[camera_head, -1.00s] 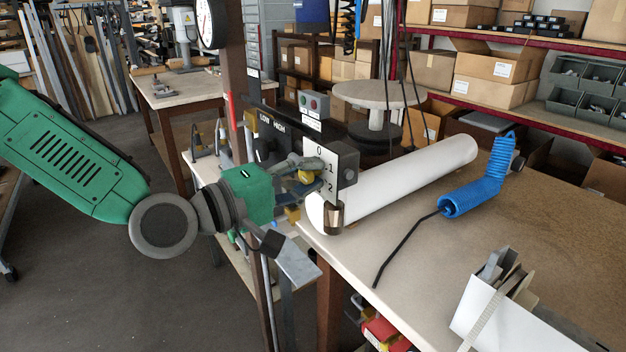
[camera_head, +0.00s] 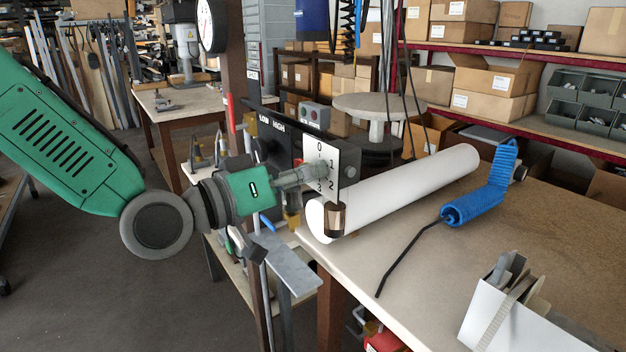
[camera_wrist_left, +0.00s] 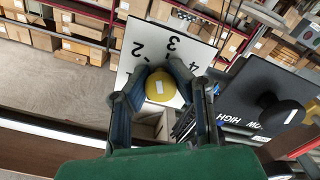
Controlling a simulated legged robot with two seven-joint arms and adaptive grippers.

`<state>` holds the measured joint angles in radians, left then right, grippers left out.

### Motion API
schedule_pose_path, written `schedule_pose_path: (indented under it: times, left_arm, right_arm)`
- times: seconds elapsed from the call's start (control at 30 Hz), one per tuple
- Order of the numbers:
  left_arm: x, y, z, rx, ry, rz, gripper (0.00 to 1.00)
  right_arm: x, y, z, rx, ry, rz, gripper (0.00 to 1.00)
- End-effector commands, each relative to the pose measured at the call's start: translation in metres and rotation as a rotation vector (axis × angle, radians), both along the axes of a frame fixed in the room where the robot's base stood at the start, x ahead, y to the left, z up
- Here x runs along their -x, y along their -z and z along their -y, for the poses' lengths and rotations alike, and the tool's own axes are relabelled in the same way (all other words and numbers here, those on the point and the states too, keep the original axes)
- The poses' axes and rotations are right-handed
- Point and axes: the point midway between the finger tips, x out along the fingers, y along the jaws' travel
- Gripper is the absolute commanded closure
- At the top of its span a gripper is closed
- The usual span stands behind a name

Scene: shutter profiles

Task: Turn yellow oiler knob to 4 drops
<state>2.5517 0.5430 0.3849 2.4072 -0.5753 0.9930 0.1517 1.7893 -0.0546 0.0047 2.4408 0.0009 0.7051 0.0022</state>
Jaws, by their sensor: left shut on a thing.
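The yellow oiler knob (camera_wrist_left: 160,85) sits in front of a white number plate (camera_wrist_left: 172,48) and carries a small pale mark. In the left wrist view, the plate's digits 2, 3 and 4 show above the knob. My left gripper (camera_wrist_left: 159,80) has one finger on each side of the knob and is shut on it. In the head view, my left gripper (camera_head: 322,178) reaches the number plate (camera_head: 322,160) from the left, and its fingers hide the knob there. I cannot tell which number the mark points to. My right gripper is not in view.
A black LOW/HIGH panel (camera_head: 278,130) with a black round knob (camera_wrist_left: 281,116) stands beside the plate. A white roll (camera_head: 410,188), a blue coiled hose (camera_head: 480,200) and a white box (camera_head: 500,318) lie on the bench (camera_head: 400,275). The bench middle is mostly clear.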

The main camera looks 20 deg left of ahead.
Motion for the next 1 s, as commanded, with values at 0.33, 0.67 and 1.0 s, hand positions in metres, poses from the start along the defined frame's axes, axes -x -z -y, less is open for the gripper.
schedule_pose_path:
  times: [0.33,0.67,1.0]
  left_arm:
    - [0.003,0.012,-0.001,-0.272,0.008,0.182,1.0]
    - [0.001,0.012,-0.002,-0.519,0.008,0.375,1.0]
    - [0.001,0.012,-0.004,-0.774,0.01,0.574,1.0]
  right_arm:
    - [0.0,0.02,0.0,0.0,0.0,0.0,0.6]
    - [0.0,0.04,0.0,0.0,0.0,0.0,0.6]
    - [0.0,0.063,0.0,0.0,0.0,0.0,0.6]
